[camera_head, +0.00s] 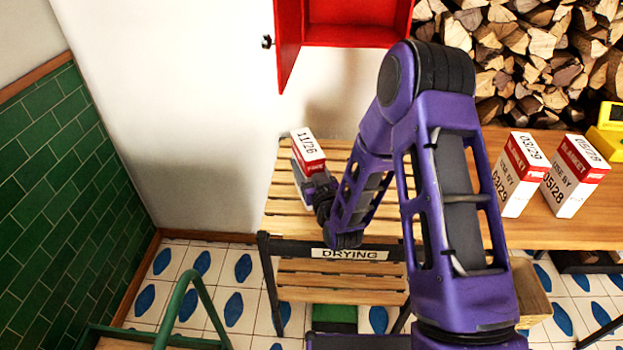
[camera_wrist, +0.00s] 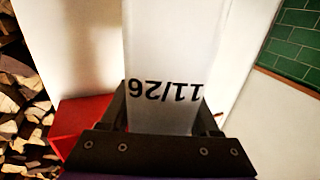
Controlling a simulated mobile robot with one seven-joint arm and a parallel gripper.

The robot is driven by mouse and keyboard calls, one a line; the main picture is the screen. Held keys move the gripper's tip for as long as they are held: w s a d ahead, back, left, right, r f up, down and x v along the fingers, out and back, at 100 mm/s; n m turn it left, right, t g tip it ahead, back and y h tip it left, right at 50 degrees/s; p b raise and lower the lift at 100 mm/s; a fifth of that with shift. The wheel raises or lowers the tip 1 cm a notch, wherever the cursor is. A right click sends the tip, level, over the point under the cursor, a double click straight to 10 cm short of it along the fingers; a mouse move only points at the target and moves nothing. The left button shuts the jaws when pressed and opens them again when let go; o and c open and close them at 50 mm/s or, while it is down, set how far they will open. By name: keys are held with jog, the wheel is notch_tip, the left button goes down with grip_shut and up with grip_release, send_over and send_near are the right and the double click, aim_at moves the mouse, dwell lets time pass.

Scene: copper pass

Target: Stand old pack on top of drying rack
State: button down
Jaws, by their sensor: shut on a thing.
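A white and red pack marked 11/26 (camera_head: 308,146) is upright at the left part of the drying rack (camera_head: 285,222), a slatted wooden rack with a DRYING label. My gripper (camera_head: 308,185) is shut on this pack from the front. In the wrist view the pack (camera_wrist: 170,60) stands between the two dark fingers (camera_wrist: 168,112), its 11/26 print upside down. The pack's lower part is hidden by my gripper, so I cannot tell whether its base touches the slats. My purple arm hides the right part of the rack.
Two packs, marked 03/29 (camera_head: 519,175) and 05/28 (camera_head: 574,178), stand on the wooden counter (camera_head: 596,232) at right. A yellow object (camera_head: 607,130) is beside them. A red open cabinet (camera_head: 352,36) hangs above the rack. A green-railed thing (camera_head: 190,300) stands at front left.

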jog(key=shift+f+b, duration=0.3)
jog(key=shift+f, duration=1.65)
jog(key=shift+f, duration=0.15)
jog(key=shift+c, duration=0.6)
grip_release()
jog(key=shift+s, duration=0.2)
jog(key=v, duration=1.1)
jog(key=shift+s, duration=0.3)
jog(key=shift+d, duration=0.1)
